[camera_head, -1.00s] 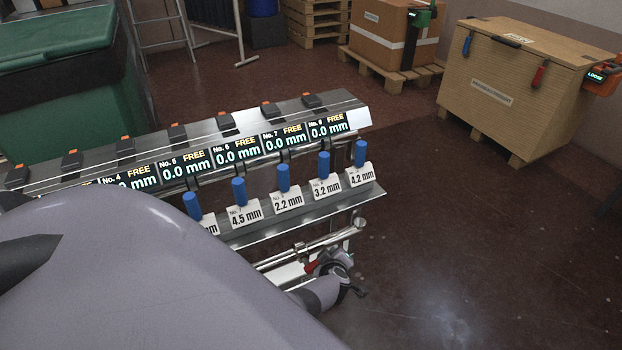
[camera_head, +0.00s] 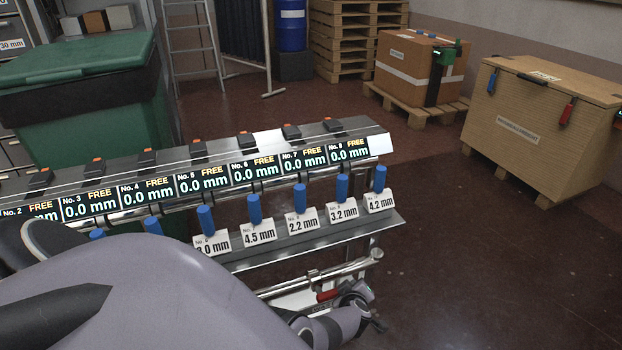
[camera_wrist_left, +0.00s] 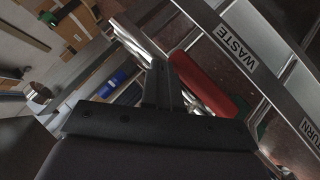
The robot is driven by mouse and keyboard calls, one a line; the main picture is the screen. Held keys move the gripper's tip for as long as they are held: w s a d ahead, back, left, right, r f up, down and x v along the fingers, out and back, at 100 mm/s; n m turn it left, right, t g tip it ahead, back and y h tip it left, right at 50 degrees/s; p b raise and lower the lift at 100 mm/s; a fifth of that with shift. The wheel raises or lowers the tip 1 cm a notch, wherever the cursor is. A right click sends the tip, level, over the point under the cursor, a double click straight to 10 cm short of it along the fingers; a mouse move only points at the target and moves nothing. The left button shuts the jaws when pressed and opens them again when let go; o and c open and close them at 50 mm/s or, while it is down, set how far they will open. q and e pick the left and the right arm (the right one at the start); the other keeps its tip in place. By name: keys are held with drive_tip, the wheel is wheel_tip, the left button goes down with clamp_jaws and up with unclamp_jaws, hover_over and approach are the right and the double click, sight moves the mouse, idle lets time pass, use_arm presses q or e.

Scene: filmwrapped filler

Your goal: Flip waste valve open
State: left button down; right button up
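The waste valve's red handle (camera_wrist_left: 212,86) is large in the left wrist view, lying slanted beside a metal rail with the WASTE label (camera_wrist_left: 236,48). My left gripper (camera_wrist_left: 160,70) points toward it; its black fingers are together, with no gap showing. They overlap the handle's left end in the picture; I cannot tell whether they touch it. In the head view, a small red part (camera_head: 328,295) shows by the lower pipe, next to my grey left wrist. The left fingertips are not clear there. My right gripper is in neither view.
A metal filler rack (camera_head: 385,225) with blue knobs and displays stands above the lower pipe (camera_head: 330,275). A green bin (camera_head: 85,85) stands behind it. A wooden crate (camera_head: 535,120) and a boxed pallet (camera_head: 420,70) stand farther back. The floor at right is clear.

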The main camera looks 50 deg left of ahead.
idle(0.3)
use_arm(q)
drive_tip(key=s+d+r+p, duration=0.2)
drive_tip(key=d+r+p, duration=0.4)
drive_tip(key=r+p, duration=0.5)
drive_tip(key=shift+s+d+p, duration=0.3)
drive_tip(key=shift+s+p, duration=0.05)
drive_tip(key=shift+p, duration=0.65)
